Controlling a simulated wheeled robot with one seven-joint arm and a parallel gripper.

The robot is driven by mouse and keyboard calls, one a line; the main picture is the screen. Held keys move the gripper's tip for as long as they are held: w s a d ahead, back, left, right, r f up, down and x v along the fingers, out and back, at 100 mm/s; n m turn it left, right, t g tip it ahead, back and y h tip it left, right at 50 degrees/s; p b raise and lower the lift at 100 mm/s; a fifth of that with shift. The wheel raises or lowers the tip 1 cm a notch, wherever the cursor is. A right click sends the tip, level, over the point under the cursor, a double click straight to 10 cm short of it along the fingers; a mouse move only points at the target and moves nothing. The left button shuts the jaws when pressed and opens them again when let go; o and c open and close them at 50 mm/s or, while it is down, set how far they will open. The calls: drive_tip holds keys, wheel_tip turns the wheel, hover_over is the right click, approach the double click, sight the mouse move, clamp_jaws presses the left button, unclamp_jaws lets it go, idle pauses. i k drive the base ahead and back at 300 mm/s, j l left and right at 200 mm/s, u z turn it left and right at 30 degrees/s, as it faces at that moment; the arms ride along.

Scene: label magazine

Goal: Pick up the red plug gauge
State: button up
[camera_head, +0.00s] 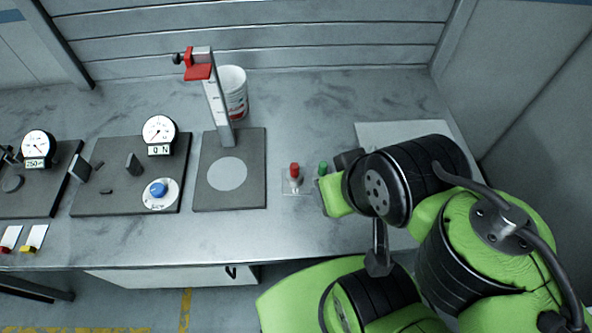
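The red plug gauge (295,172) stands upright in a small clear holder (292,188) on the bench, its red top showing. A green plug gauge (323,168) stands just to its right, partly hidden by my arm. My gripper (346,161) seems to be the dark part at the end of my arm, right of both gauges. It is apart from the red one. Its fingers are hidden or too unclear to show whether they are open or shut.
A height gauge with a red slider (198,72) stands on a dark plate left of the gauges, a white tub (233,91) behind it. Dial gauge stations (159,133) fill the left. A pale plate (400,130) lies behind my arm. Bench in front of the red gauge is clear.

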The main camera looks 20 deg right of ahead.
sight(294, 166)
drive_tip(key=k+u, duration=0.15)
drive_tip(key=u, duration=0.25)
drive_tip(key=k+u, duration=0.15)
drive_tip(key=u, duration=0.3)
drive_tip(key=k+u, duration=0.15)
drive_tip(key=u, duration=0.25)
